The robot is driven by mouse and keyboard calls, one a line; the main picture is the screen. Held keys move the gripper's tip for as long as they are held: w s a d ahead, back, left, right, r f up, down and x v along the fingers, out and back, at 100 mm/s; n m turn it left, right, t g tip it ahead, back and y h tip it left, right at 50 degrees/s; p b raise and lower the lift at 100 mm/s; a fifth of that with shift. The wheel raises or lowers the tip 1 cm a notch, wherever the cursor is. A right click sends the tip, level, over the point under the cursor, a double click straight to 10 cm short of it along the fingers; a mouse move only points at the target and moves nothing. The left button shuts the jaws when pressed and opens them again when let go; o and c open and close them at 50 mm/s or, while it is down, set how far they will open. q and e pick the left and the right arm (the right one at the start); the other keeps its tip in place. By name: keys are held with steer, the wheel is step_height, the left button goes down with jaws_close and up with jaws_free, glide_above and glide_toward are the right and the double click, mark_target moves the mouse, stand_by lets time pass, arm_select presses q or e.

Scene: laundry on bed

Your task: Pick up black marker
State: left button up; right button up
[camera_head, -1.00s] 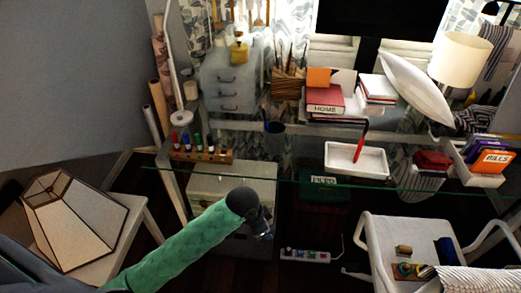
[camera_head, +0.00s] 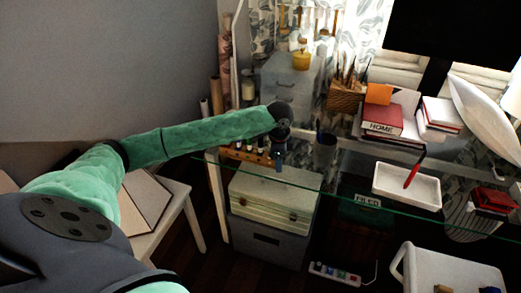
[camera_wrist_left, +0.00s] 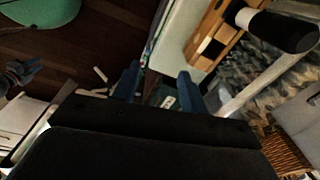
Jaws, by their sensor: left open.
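The wooden marker holder (camera_head: 246,156) stands on the glass desk, with several markers upright in it. Their upper parts are mostly hidden behind my left arm, so I cannot tell which is the black marker in the head view. My left gripper (camera_head: 280,158) points down just right of the holder, above the glass. In the left wrist view its blue fingers (camera_wrist_left: 158,88) are apart with nothing held between them. There the wooden holder (camera_wrist_left: 212,35) lies up and right of the fingers. A black cylinder with a white end, possibly the black marker, shows beside it.
A dark cup (camera_head: 325,150) stands just right of my gripper. Farther right are a white tray (camera_head: 407,187) with a red pen and a red HOME book (camera_head: 382,119). Storage boxes (camera_head: 270,200) sit beneath the glass.

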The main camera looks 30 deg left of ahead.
arm_select(q)
step_height(320, 180, up, 8)
glide_above(260, 143)
steer(key=a, duration=0.1)
steer(key=shift+w+a+n, duration=0.1)
steer(key=shift+w+n, duration=0.2)
steer(key=shift+w, duration=0.1)
steer(key=shift+f, duration=0.1)
steer(key=shift+f+p, duration=0.5)
steer(key=shift+f, duration=0.7)
steer(key=f, duration=0.1)
steer(key=f+p, duration=0.2)
steer(key=f, duration=0.1)
steer(key=shift+d, duration=0.3)
steer(key=shift+f, duration=0.55)
arm_select(e)
steer(key=s+d+f, duration=0.1)
steer(key=s+f, duration=0.3)
steer(key=f, duration=1)
steer(key=shift+d+f, duration=0.15)
steer(key=shift+f, duration=0.05)
arm_select(q)
steer(key=shift+c, duration=0.2)
jaws_close()
